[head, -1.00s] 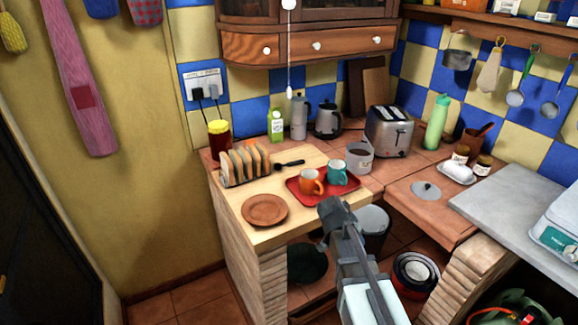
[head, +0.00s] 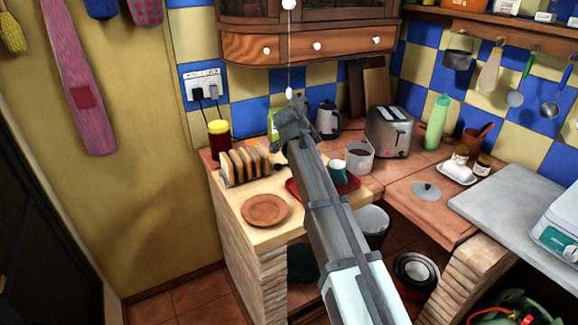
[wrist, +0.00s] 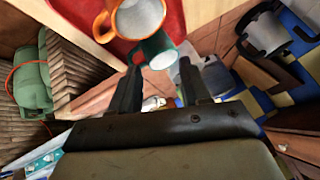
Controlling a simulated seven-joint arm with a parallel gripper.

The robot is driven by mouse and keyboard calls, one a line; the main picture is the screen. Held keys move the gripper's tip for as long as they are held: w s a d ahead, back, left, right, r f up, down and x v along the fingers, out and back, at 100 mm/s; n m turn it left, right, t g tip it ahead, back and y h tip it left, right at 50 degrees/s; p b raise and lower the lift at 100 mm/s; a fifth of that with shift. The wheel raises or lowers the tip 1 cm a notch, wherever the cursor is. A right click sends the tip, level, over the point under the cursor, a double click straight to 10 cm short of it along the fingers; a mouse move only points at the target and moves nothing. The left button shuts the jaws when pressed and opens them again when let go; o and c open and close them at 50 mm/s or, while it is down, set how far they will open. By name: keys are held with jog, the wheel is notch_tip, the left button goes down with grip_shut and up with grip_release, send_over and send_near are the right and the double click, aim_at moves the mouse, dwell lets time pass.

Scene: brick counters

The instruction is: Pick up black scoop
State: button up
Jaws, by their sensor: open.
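The black scoop (head: 279,167) lies on the wooden board right of the toast rack. Only a small dark end of it shows in the head view; my arm covers the rest. I cannot make it out in the wrist view. My gripper (head: 290,112) is over the back of the board area, in front of the green bottle. In the wrist view my gripper (wrist: 160,80) has its two fingers apart with nothing held between them.
The red tray (wrist: 75,14) holds an orange mug (wrist: 104,27) and a teal mug (head: 338,173), close to my arm. A toast rack (head: 247,166) and brown plate (head: 265,210) are left. A kettle (head: 328,120) and toaster (head: 389,131) stand behind. Cabinets (head: 285,46) hang above.

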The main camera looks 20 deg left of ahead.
jog(key=w+a+f+g+y, duration=0.1)
jog(key=w+a+g, duration=0.1)
jog(key=w+a, duration=0.1)
jog(key=w+a+f+g+y, duration=0.1)
jog(key=w+a+f+g, duration=0.1)
jog(key=w+a, duration=0.2)
jog(key=w+a+f+n+g+y, duration=0.1)
jog(key=w+a+g, duration=0.1)
jog(key=w, duration=0.4)
jog(key=shift+w+a+f, duration=0.3)
jog(key=shift+w+a, duration=0.1)
jog(key=shift+a, duration=0.25)
jog(key=shift+w+a+f+g, duration=0.25)
jog(key=shift+w+a+g, duration=0.05)
jog(key=shift+w, duration=0.05)
jog(key=shift+d+f, duration=0.15)
jog(key=shift+f, duration=1.7)
jog(key=shift+d+f, duration=0.1)
jog(key=shift+f, duration=1.75)
jog(key=shift+c, duration=0.3)
grip_shut()
